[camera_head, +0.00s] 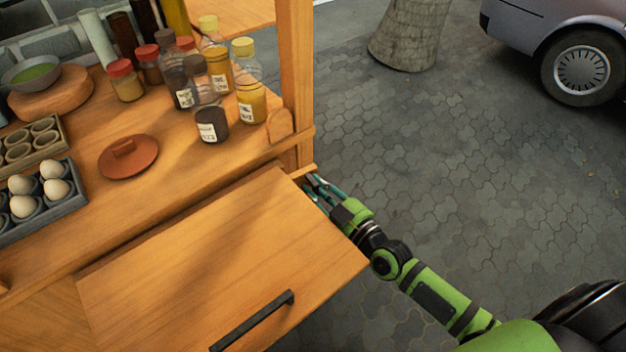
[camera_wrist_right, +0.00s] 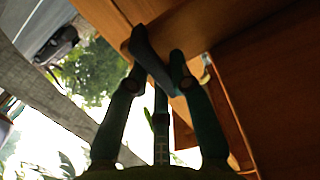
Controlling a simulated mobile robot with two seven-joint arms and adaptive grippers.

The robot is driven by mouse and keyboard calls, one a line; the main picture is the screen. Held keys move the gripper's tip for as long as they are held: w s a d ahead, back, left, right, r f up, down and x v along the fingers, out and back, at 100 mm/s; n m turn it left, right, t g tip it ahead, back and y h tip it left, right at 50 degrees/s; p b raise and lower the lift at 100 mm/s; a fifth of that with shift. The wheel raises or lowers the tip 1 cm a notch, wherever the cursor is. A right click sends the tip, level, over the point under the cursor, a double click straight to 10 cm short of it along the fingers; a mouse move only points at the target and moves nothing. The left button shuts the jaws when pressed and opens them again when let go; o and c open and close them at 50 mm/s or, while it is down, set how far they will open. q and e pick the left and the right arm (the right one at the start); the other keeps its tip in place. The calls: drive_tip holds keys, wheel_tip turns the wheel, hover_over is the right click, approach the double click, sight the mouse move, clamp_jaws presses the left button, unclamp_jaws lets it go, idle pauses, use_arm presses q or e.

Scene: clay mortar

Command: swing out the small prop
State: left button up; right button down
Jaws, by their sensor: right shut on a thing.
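The small wooden prop (camera_head: 303,171) shows as a short light strip at the right corner of the cart, just below the post. My right gripper (camera_head: 312,184) is at this strip, beside the right edge of the flap board (camera_head: 225,255). It is shut on the prop; its fingers hide much of the hold. In the right wrist view the gripper's fingers (camera_wrist_right: 160,65) come together against brown wood, and the prop's outline is hard to make out there. The flap board has a black handle (camera_head: 252,320) and sticks out from the counter. My left gripper is not in view.
The counter holds several spice jars (camera_head: 212,124), a terracotta lid (camera_head: 128,156), an egg tray (camera_head: 78,202) and a bowl (camera_head: 31,73). A wooden post (camera_head: 297,60) rises at the corner. The pavement (camera_head: 450,170) to the right is open, with a tree trunk and a car beyond.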

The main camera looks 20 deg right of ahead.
drive_tip(key=shift+s+a+f, duration=0.1)
drive_tip(key=shift+s+f, duration=0.1)
drive_tip(key=shift+f, duration=0.05)
drive_tip(key=c, duration=1.2)
unclamp_jaws()
drive_tip(key=shift+o, duration=0.5)
drive_tip(key=shift+r, duration=0.15)
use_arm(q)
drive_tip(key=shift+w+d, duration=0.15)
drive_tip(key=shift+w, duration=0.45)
use_arm(e)
drive_tip(key=v, duration=1.2)
drive_tip(key=shift+r, duration=0.1)
drive_tip(key=shift+c, duration=0.4)
